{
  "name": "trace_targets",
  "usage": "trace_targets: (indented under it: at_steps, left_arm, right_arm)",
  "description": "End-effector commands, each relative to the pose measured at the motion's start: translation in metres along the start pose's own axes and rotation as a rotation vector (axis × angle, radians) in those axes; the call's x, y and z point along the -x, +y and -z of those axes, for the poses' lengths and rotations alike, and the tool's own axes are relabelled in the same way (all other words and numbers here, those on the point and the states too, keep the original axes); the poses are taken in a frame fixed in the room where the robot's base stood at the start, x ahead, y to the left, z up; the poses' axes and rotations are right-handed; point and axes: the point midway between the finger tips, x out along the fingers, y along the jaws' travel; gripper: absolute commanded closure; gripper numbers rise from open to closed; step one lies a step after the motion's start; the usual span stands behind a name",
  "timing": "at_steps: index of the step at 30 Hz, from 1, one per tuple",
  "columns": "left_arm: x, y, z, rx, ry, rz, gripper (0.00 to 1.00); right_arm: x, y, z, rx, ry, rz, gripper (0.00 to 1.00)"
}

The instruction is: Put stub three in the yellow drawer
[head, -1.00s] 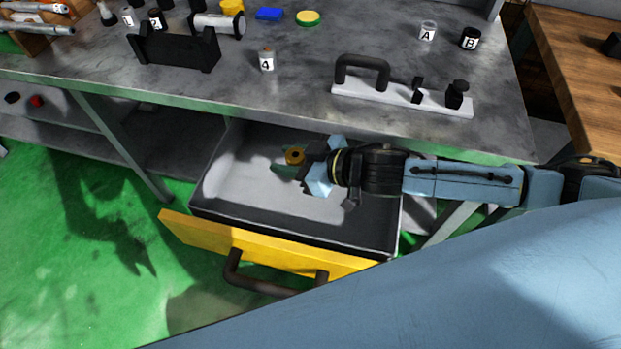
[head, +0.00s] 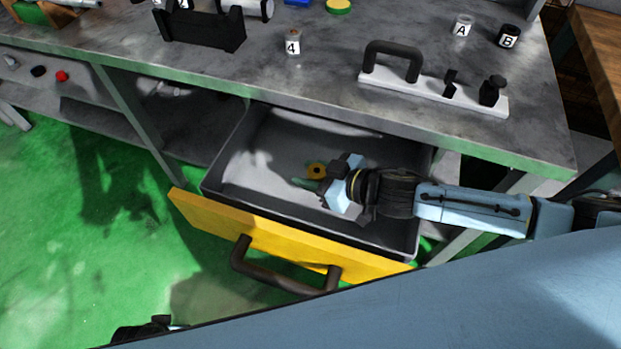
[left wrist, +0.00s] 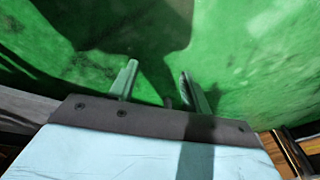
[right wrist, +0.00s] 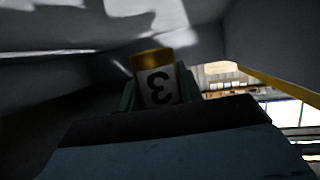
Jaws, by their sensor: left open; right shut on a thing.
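Stub three (right wrist: 158,85) shows in the right wrist view as a small white piece with a brass-coloured end and the figure 3, upside down. In the head view its round brass end (head: 316,170) shows at my right fingertips. My right gripper (head: 312,178) is shut on it, inside the open yellow drawer (head: 270,232). I cannot tell whether the stub touches the drawer floor. The drawer is pulled out below the bench, and its grey inside looks otherwise empty. My left gripper (left wrist: 158,85) is open and empty above the green floor in the left wrist view.
The bench top (head: 330,85) overhangs the drawer's back. On it stand stub 4 (head: 293,42), a black rack (head: 200,30), a handled white bar (head: 430,95) and pots A (head: 463,27) and B (head: 508,37). The drawer's dark handle (head: 285,270) sticks out in front.

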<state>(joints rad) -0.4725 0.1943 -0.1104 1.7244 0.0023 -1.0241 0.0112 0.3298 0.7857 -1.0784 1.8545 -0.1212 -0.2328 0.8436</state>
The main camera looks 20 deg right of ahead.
Motion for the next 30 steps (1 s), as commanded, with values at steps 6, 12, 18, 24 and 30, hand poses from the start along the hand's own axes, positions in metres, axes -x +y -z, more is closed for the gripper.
trace_targets:
  at_steps: [6, 12, 18, 24, 30]
  left_arm:
    - [0.014, 0.008, 0.011, 0.002, 0.013, -0.011, 0.52]
    - [0.016, 0.008, 0.012, 0.002, 0.012, -0.012, 0.52]
    - [0.017, 0.009, 0.013, 0.002, 0.013, -0.012, 0.52]
    - [0.02, 0.01, 0.017, 0.003, 0.022, -0.014, 0.52]
    - [0.023, 0.011, 0.018, 0.003, 0.017, -0.015, 0.52]
  right_arm:
    - [-0.007, 0.0, -0.013, 0.0, 0.005, 0.001, 1.0]
    - [-0.007, 0.0, -0.012, 0.001, 0.006, 0.001, 1.0]
    - [-0.008, 0.0, -0.015, 0.0, 0.005, 0.001, 1.0]
    - [-0.01, 0.0, -0.021, 0.0, 0.004, 0.001, 1.0]
    - [-0.011, 0.0, -0.024, 0.0, 0.004, 0.001, 1.0]
